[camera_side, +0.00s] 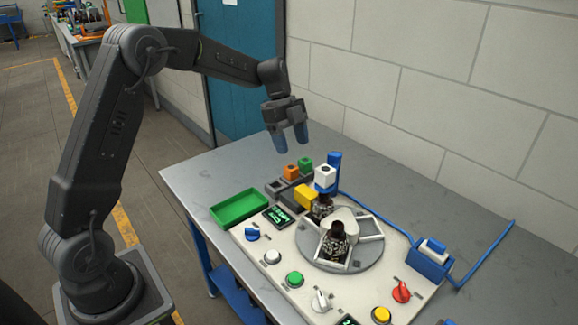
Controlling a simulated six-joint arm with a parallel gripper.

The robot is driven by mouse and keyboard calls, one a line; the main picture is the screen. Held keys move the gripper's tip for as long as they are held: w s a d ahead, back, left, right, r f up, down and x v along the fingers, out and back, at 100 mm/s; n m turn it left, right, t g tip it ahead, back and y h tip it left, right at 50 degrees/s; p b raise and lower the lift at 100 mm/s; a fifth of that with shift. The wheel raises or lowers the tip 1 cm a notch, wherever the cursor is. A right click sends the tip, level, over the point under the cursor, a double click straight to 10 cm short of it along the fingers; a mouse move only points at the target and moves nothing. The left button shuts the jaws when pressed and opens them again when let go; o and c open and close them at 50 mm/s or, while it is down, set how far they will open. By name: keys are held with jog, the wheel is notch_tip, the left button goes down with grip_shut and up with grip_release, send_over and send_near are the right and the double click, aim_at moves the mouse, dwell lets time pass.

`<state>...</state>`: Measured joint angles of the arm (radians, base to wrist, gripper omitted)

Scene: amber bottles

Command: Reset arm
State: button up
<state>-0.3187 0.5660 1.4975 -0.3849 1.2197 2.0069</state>
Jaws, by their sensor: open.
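My gripper (290,140) hangs in the air over the back of the grey table, its blue fingers pointing down. It is open and empty, above and behind the small orange block (291,171) and green block (306,164). A dark bottle (336,240) with a patterned label stands in a slot of the round grey turntable (350,276). Another dark bottle (322,208) stands behind it, partly hidden by a yellow block (307,195). My gripper touches neither bottle.
A white control panel (262,258) with knobs and buttons carries the turntable. A blue post with a white cube (325,176) rises behind it. A green tray (238,206) lies at left. A blue box (430,260) with a cable sits at right. The table's back left is clear.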

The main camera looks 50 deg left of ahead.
jog(key=s+d+r+n+t+y, duration=0.1)
jog(key=s+d+r+n, duration=0.25)
jog(key=s, duration=0.35)
jog(key=s+d+r+n+t+y, duration=0.1)
jog(key=s+d+r+n, duration=0.1)
jog(key=s+r+n, duration=0.3)
jog(key=s+d+r+n+t+y, duration=0.2)
jog(key=s+d+n, duration=0.15)
jog(key=s, duration=0.45)
jog(key=s+f+n+t, duration=0.1)
jog(key=s+n, duration=0.4)
jog(key=s, duration=0.3)
jog(key=shift+s+d+f+n+t, duration=0.3)
jog(key=shift+s+d+f, duration=0.05)
jog(key=shift+d+f, duration=0.1)
